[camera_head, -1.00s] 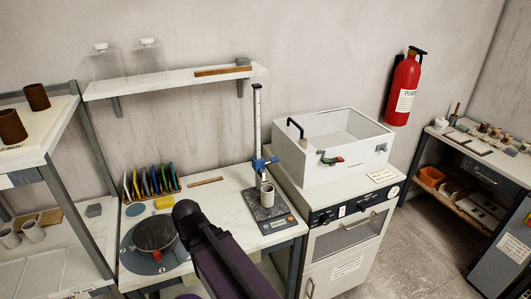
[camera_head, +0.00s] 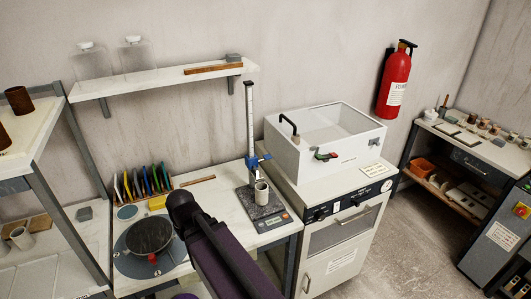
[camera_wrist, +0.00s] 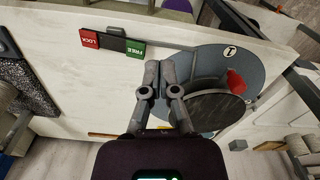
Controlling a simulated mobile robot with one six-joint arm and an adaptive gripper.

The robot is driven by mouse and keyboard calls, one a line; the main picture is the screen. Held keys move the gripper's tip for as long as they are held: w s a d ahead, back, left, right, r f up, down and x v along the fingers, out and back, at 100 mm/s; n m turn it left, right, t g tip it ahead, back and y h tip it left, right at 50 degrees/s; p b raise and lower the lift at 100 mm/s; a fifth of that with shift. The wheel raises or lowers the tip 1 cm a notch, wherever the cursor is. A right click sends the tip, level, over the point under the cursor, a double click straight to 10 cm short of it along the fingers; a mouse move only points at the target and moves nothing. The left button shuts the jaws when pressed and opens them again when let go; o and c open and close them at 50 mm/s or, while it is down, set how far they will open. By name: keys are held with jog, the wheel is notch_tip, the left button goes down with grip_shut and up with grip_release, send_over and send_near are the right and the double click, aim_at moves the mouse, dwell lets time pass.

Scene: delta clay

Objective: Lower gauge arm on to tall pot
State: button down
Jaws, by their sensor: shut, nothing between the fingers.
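The gauge stands on the bench with a tall scaled post (camera_head: 250,118) and a dark speckled base (camera_head: 272,214). Its blue arm (camera_head: 258,161) sits low on the post, just above a pale pot (camera_head: 262,192) standing upright on the base. I cannot tell whether the arm touches the pot. In the wrist view the speckled base (camera_wrist: 14,72) is cut off at the left edge, and the blue arm is not clearly visible. My gripper (camera_wrist: 161,68) is shut and empty over the bench, to the right of the base. My arm hides the gripper in the head view.
A round dark dish with a red knob (camera_head: 152,258) sits on a grey disc left of my arm. Coloured discs (camera_head: 145,182) stand in a rack behind. A white lidded cabinet (camera_head: 320,140) stands right of the gauge. A LOCK/FREE label (camera_wrist: 112,42) is on the bench edge.

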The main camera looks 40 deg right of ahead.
jog(key=w+d+r+t+p, duration=0.1)
jog(key=w+d+r+p, duration=0.3)
jog(key=d, duration=0.9)
jog(key=w+d+r+m+t+p, duration=0.1)
jog(key=w+d+r+p, duration=0.3)
jog(key=d+r+p, duration=0.5)
jog(key=w+d+r+m+t+p, duration=0.1)
jog(key=w+d+r+p, duration=0.3)
jog(key=d, duration=1.5)
notch_tip(320, 180, up, 4)
jog(key=p, duration=0.3)
jog(key=shift+w+d+r+h, duration=0.15)
jog(key=shift+w+r+h, duration=0.1)
jog(key=shift+w+h, duration=0.15)
jog(key=shift+f, duration=0.15)
jog(key=b, duration=1)
send_over(265, 157)
jog(key=f, duration=0.6)
jog(key=s+f, duration=0.1)
jog(key=f, duration=0.2)
jog(key=shift+f, duration=0.3)
jog(key=shift+a+f+b, duration=0.2)
jog(key=shift+f+b, duration=1.6)
jog(key=shift+f, duration=0.05)
